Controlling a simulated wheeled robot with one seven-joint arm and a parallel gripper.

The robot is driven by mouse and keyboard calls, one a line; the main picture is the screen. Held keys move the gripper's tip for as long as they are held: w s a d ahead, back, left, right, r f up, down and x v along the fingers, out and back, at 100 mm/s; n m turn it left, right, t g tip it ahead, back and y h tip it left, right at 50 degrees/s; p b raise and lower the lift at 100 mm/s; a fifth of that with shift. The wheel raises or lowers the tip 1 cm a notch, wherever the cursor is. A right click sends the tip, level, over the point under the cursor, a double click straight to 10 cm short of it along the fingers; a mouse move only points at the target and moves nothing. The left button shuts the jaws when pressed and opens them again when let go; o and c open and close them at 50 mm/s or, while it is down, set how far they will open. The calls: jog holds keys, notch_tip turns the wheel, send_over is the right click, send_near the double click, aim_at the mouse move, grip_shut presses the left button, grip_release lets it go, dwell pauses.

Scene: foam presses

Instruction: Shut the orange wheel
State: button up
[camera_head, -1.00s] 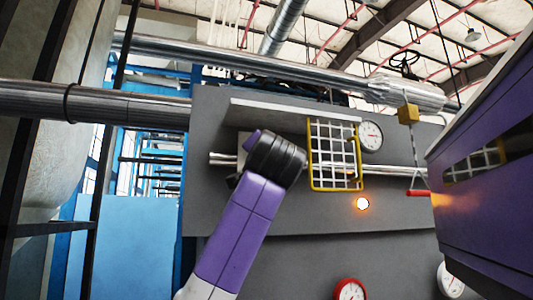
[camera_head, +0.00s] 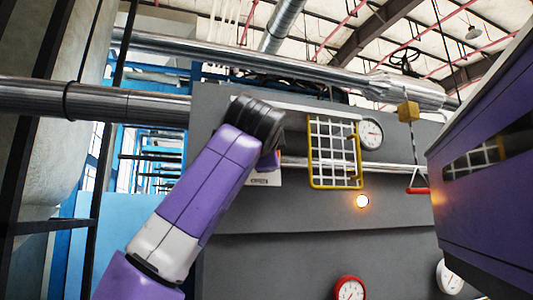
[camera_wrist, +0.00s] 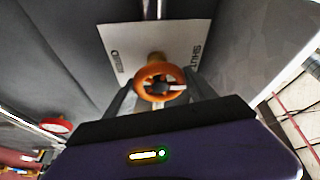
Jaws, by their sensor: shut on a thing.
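The orange wheel (camera_wrist: 153,82) is a small ring with a dark centre, on a short brass stem in the wrist view. Behind it is a white plate (camera_wrist: 120,42) with SHUT lettered along its right side and smaller lettering at its left. My gripper (camera_wrist: 155,92) has its two grey fingers on either side of the wheel and is shut on its rim. In the head view, the plate (camera_head: 264,181) shows only as a lower corner; my arm hides the wheel and the gripper.
A yellow-framed wire guard (camera_head: 334,184) sits right of my wrist, with a gauge (camera_head: 369,133) beside it. A lit amber lamp (camera_head: 362,201) is below. A red handle (camera_head: 418,190) hangs from a yellow block. A purple machine body (camera_head: 490,220) fills the right.

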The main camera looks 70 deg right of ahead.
jog(key=shift+s, duration=0.1)
dwell(0.3)
jog(key=o, duration=1.4)
jog(key=shift+b+v, duration=1.45)
jog(key=shift+v, duration=2.45)
